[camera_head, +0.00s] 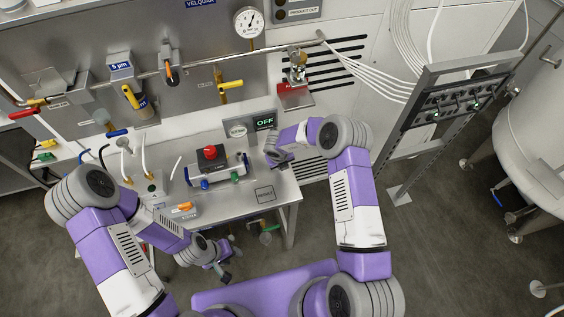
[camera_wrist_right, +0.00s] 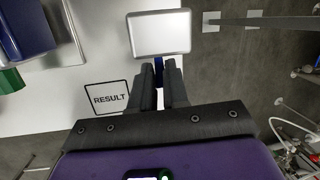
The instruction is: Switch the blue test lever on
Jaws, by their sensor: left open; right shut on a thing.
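The blue test lever (camera_wrist_right: 158,68) shows in the right wrist view as a narrow blue strip between my right fingertips. It stands just below a pale grey square box (camera_wrist_right: 160,33). My right gripper (camera_wrist_right: 158,84) is shut on it. In the head view my right gripper (camera_head: 280,160) is at the right end of the bench, and the lever is hidden behind it. A display (camera_head: 265,122) behind it reads OFF in green. My left gripper (camera_head: 231,262) is open and empty, low in front of the bench, away from the lever.
A RESULT label (camera_head: 265,194) lies flat on the bench top near its right front corner. A red button (camera_head: 210,153) and a holder with blue and green knobs stand left of my right gripper. A metal rack (camera_head: 440,110) stands to the right.

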